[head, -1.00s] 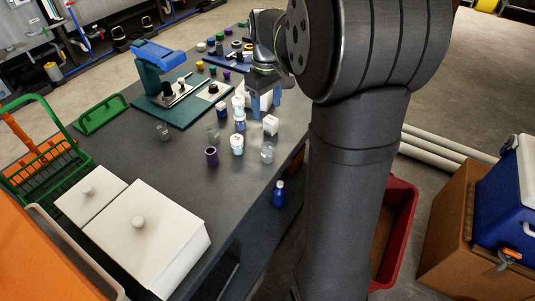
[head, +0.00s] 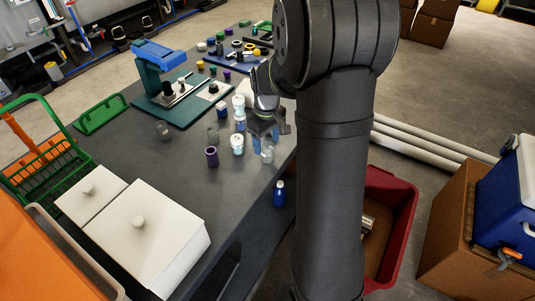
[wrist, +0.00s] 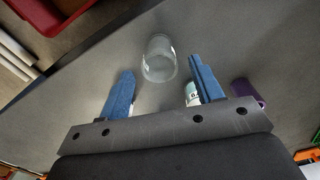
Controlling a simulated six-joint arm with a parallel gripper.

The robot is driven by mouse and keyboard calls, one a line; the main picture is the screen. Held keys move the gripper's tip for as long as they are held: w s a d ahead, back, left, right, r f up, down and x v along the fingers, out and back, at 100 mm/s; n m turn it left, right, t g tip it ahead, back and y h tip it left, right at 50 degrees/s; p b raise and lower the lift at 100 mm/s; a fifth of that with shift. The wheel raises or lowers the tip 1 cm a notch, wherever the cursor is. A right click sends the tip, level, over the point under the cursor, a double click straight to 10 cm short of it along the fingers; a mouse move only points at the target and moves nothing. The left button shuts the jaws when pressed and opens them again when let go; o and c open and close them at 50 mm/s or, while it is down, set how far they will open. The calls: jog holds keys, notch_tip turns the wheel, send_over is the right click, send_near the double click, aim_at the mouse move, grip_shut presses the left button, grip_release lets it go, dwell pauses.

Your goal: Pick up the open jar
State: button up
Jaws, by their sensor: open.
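A clear glass jar without a visible lid (head: 267,154) stands near the table's right edge. It also shows in the wrist view (wrist: 159,60), beyond and between the fingertips, not touched by them. My gripper (head: 264,136) is just above and behind this jar in the head view. In the wrist view my gripper (wrist: 163,82) has its two blue fingers wide apart with nothing between them. Other clear glasses stand to the left (head: 163,130) and in the middle (head: 213,134).
A white-capped jar (head: 237,145) and a purple cup (head: 211,157) stand close to the left of my gripper. A blue bottle (head: 279,193) is beside the table edge. A red bin (head: 404,200) is right of the table.

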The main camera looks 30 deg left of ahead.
notch_tip(320, 180, down, 4)
jog(key=shift+d+f, duration=0.1)
jog(key=shift+d, duration=0.05)
jog(key=c, duration=1.1)
jog(key=shift+o, duration=0.2)
